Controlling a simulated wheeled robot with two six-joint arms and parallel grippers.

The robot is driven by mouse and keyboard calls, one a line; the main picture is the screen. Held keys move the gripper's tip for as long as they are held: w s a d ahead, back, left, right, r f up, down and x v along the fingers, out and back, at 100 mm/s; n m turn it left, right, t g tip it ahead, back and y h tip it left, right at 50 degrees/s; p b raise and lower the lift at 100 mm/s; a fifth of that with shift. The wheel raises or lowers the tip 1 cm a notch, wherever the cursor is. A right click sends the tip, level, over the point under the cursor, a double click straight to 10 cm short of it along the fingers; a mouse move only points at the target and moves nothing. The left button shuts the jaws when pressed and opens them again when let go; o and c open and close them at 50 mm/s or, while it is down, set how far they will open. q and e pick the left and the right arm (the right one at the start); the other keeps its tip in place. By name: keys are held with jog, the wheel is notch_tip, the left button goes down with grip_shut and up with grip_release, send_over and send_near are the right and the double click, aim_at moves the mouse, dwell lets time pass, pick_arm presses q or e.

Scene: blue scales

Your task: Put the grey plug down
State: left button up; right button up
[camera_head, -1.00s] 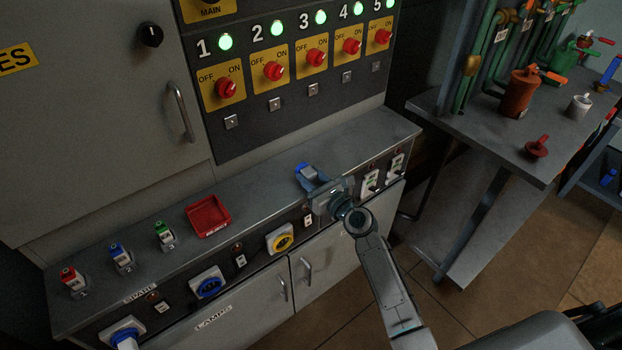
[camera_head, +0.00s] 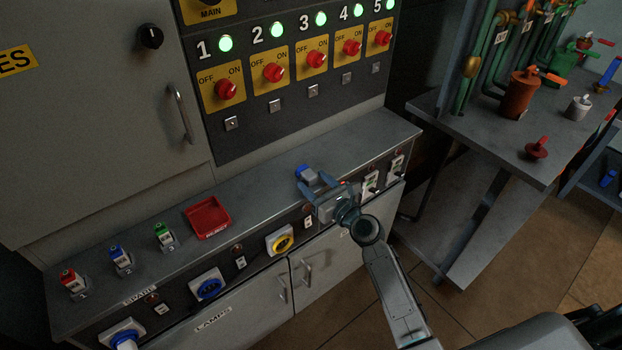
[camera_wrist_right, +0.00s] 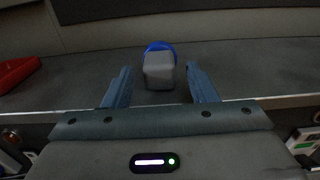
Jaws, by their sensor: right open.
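The grey plug (camera_head: 309,175) with a blue end lies on the grey bench top, behind the front edge. It also shows in the right wrist view (camera_wrist_right: 159,72), with its grey body toward me and the blue part behind. My right gripper (camera_head: 317,184) is open in front of the plug. In the right wrist view its two blue fingers stand to either side, with gaps between them and the plug. My left gripper is not in view.
A red tray (camera_head: 207,217) sits left on the bench (camera_head: 262,180). Several small breakers stand farther left. Sockets, including a yellow one (camera_head: 280,241), line the bench front. A side table (camera_head: 545,135) with valves is at right. Bench around the plug is clear.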

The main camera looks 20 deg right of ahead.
jog(key=v, duration=0.9)
jog(key=s+d+f+n+g+h, duration=0.15)
jog(key=s+f+n, duration=0.3)
jog(key=f, duration=0.55)
jog(key=s+d+f+n+g+h, duration=0.1)
jog(key=s+f+n+g, duration=0.3)
jog(key=f, duration=0.7)
jog(key=s+d+f+n+g+h, duration=0.2)
jog(key=f+n, duration=0.3)
jog(key=f, duration=0.5)
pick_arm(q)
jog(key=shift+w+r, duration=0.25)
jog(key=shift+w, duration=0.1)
pick_arm(e)
jog(key=s+d+f+n+g, duration=0.1)
jog(key=s+f+n+g, duration=0.1)
jog(key=s+f+n, duration=0.4)
jog(key=s+d+f+n+g+h, duration=0.1)
jog(key=s+f+n+g, duration=0.2)
jog(key=s, duration=1.1)
jog(key=s+d+f+n+g+h, duration=0.1)
jog(key=s+f+n+g, duration=0.2)
jog(key=s+f+n, duration=0.7)
jog(key=shift+s+d+f, duration=0.15)
jog(key=shift+s+f, duration=0.35)
jog(key=shift+f, duration=1)
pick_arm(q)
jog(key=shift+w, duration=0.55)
pick_arm(e)
jog(key=shift+h, duration=0.25)
